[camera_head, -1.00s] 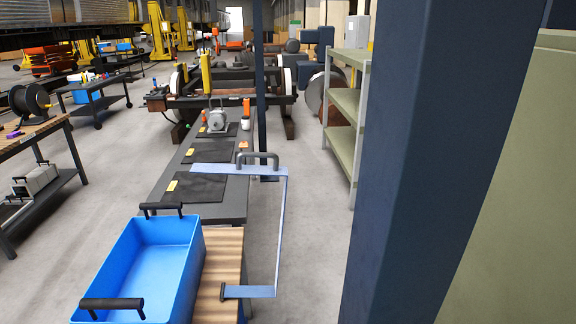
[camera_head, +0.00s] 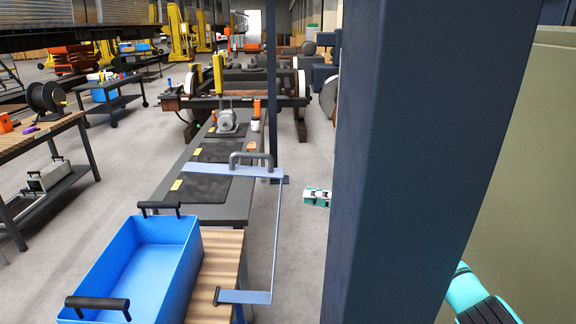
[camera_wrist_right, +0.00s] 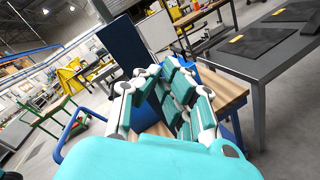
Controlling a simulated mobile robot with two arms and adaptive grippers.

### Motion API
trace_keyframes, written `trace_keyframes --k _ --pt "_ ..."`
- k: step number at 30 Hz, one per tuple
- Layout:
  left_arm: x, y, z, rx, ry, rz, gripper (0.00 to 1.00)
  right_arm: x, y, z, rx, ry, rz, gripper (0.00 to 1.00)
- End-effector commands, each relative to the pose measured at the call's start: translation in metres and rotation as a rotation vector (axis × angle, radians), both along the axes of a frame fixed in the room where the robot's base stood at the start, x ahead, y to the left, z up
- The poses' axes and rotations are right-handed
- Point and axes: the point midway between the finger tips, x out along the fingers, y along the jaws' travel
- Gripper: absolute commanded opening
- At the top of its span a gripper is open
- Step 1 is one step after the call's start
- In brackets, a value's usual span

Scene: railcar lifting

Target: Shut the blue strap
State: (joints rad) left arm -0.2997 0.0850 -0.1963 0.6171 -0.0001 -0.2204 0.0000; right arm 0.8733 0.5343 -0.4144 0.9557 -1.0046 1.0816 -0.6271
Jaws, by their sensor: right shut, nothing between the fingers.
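The blue strap (camera_head: 278,225) is a thin light-blue band in a bracket shape along the right side of the workbench. Its upper arm (camera_head: 225,172) reaches left over the bench and its lower arm (camera_head: 245,297) ends by the wooden top. A grey handle (camera_head: 250,158) stands at its upper corner. I cannot tell whether the strap is fastened. My right gripper (camera_head: 317,196) is shut and empty, right of the strap and apart from it in the picture, partly hidden by a dark post. Its fingers also show in the right wrist view (camera_wrist_right: 160,70). My left gripper is not in view.
The dark blue post (camera_head: 400,170) stands between my head camera and my right forearm. A blue bin (camera_head: 135,265) with black handles sits on the wooden top (camera_head: 222,262). Dark mats and a grey device (camera_head: 227,121) lie farther along the bench.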

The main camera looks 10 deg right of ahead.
Motion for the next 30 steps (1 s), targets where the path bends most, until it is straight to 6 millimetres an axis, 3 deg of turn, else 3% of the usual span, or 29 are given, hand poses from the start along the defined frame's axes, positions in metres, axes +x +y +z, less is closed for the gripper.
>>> trace_keyframes --k 1,3,6,11,17,30 --pt "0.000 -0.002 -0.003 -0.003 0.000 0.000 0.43 -0.005 -0.004 0.038 -0.124 -0.114 0.060 0.00" --pt "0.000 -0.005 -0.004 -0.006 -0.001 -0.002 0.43 -0.017 -0.011 0.074 -0.291 -0.239 0.139 0.00" --pt "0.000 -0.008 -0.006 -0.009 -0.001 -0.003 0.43 -0.033 -0.025 0.110 -0.491 -0.364 0.217 0.00" --pt "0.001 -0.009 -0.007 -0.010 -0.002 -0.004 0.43 -0.051 -0.045 0.141 -0.685 -0.458 0.283 0.00" --pt "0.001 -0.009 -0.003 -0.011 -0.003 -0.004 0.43 -0.053 -0.044 0.146 -0.745 -0.480 0.306 0.00" --pt "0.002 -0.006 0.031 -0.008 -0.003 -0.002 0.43 -0.024 0.029 0.107 -0.736 -0.477 0.305 0.00"
